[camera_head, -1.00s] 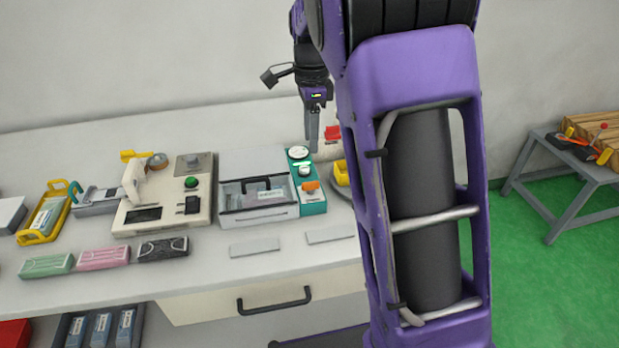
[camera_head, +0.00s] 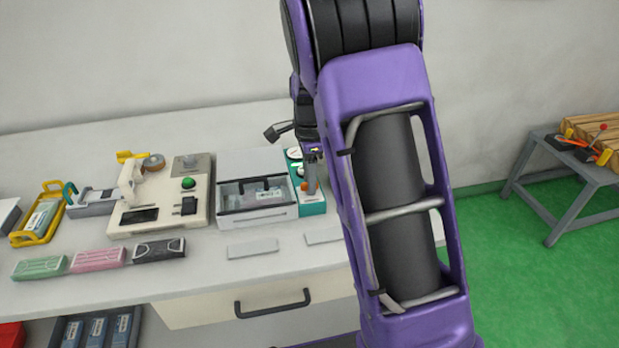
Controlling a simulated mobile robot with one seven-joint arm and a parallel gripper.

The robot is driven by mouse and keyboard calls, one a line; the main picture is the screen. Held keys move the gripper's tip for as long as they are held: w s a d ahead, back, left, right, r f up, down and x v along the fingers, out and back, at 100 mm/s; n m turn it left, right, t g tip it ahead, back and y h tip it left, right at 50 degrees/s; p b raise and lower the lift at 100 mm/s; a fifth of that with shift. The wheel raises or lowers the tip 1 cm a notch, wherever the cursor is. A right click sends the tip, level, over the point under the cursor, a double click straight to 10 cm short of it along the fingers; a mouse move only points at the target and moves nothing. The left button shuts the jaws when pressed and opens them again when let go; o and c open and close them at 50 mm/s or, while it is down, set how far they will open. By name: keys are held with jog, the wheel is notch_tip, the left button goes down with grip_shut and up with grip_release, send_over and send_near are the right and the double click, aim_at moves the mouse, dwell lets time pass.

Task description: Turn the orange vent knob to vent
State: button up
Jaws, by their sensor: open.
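The orange vent knob (camera_head: 305,187) is on the front part of a teal panel (camera_head: 314,208) at the right side of a grey box with a clear front. My gripper (camera_head: 310,186) points down at the knob, with its fingers open. The fingers cover part of the knob from this view. I cannot tell whether they touch it or are around it, and the knob's setting is too small to read. A round white gauge (camera_head: 294,154) sits at the back of the panel.
The grey box (camera_head: 257,208) stands directly left of the panel. A beige machine with a green button (camera_head: 188,183) is further left. Two flat grey plates (camera_head: 252,248) lie in front. My purple arm hides the bench's right end.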

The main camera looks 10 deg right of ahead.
grip_shut()
jog(key=shift+n, duration=0.3)
jog(key=n+p, duration=0.1)
jog(key=n, duration=0.2)
jog(key=shift+n, duration=0.3)
jog(key=n, duration=0.4)
jog(key=shift+n+p, duration=0.3)
jog(key=shift+p, duration=0.05)
jog(key=n, duration=0.4)
jog(key=shift+n+p, duration=0.45)
jog(key=shift+n, duration=2.05)
grip_release()
